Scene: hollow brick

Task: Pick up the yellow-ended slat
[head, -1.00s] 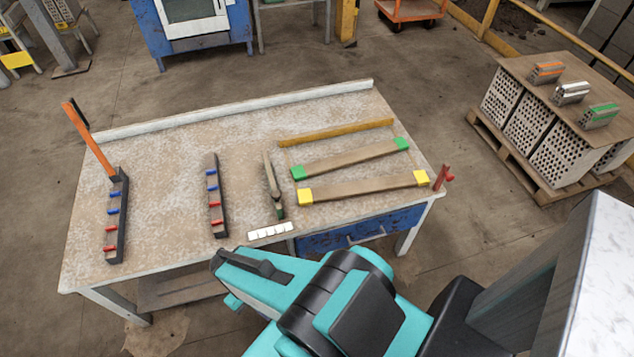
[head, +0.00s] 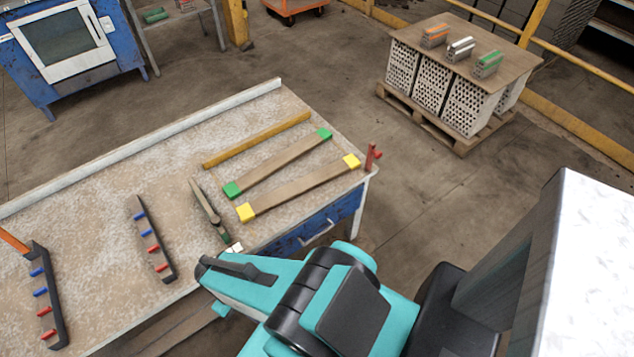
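The yellow-ended slat (head: 300,190) is a flat brown wooden strip with a yellow block at each end. It lies on the workbench (head: 110,200) near its right front edge, just above the blue drawer. A green-ended slat (head: 280,162) lies behind it, roughly parallel and apart from it. My teal and black arm shows at the bottom middle, in front of the bench and below the slat in the picture. My gripper's fingers cannot be made out, so its opening is hidden.
A plain yellowish strip (head: 257,140) lies behind the slats. A folding tool (head: 207,205) lies left of them. Two dark racks with blue and red pegs, one here (head: 150,238), stand further left. A red clamp (head: 372,157) is at the right corner. A brick pallet (head: 440,85) stands beyond.

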